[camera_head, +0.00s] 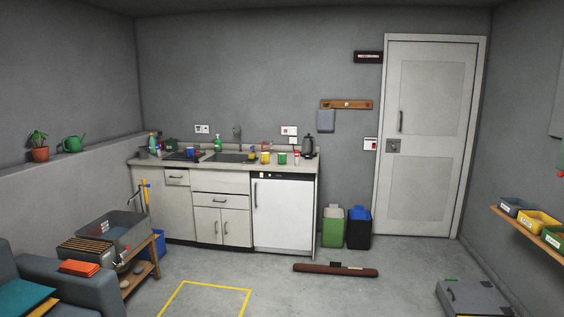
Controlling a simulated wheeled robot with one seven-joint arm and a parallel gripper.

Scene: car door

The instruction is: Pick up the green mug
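A small green mug (282,158) stands upright on the kitchen counter (298,168), near its right end and close to the front edge. A yellow mug (265,158) stands just to its left. A small red-and-white item (297,157) stands just to its right. A dark kettle (308,146) is further right. My gripper is not in this view. The green mug is too small here to tell which way its handle points.
A white appliance (282,214) stands below the mugs. Green (333,226) and dark (359,229) bins stand to its right. A brown roll (318,269) lies on the floor. A grey case (474,299) is front right. The floor between is mostly clear.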

